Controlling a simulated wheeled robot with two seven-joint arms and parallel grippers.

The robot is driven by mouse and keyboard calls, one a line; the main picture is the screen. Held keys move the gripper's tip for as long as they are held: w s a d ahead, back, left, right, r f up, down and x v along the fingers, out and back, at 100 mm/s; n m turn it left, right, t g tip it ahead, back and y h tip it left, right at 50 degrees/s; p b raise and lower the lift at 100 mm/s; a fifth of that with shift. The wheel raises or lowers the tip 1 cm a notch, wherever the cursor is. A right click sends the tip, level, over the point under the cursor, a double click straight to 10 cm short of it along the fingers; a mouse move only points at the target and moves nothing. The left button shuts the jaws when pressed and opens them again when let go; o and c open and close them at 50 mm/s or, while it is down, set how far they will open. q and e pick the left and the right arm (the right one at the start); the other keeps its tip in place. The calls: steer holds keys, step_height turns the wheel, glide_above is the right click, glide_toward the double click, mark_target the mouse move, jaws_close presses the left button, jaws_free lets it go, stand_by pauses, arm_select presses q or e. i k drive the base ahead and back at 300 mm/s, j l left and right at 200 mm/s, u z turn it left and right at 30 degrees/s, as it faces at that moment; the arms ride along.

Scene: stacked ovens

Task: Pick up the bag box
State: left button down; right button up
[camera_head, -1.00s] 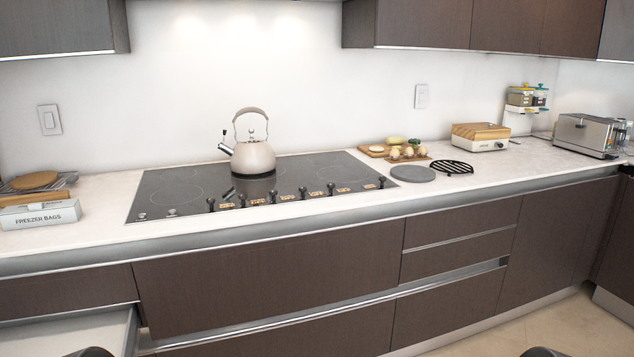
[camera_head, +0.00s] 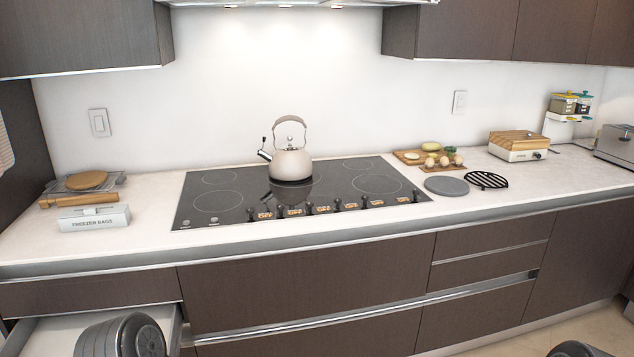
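The bag box is a small white and grey carton marked "FREEZER BAGS" (camera_head: 94,219). It lies on the left part of the white counter (camera_head: 140,215), near the front edge, with its printed side facing me. A wooden rolling pin (camera_head: 80,200) lies just behind it. Neither of my grippers is in view. Dark rounded parts, which look like pieces of my own arms, show at the bottom left and bottom right. Nothing is touching the box.
A drawer (camera_head: 45,335) stands open below the box at lower left. A wire rack with a round wooden board (camera_head: 87,180) is behind the box. The cooktop (camera_head: 215,185) with a kettle (camera_head: 290,165) is to the right. Counter between box and cooktop is clear.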

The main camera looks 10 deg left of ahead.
mark_target(73, 224)
steer(key=u, duration=2)
steer(key=z, duration=1.2)
steer(key=i+l, duration=0.15)
steer(key=i, duration=0.2)
steer(key=i+l, duration=0.15)
steer(key=i, duration=0.25)
steer(key=i+l, duration=0.15)
steer(key=i, duration=0.2)
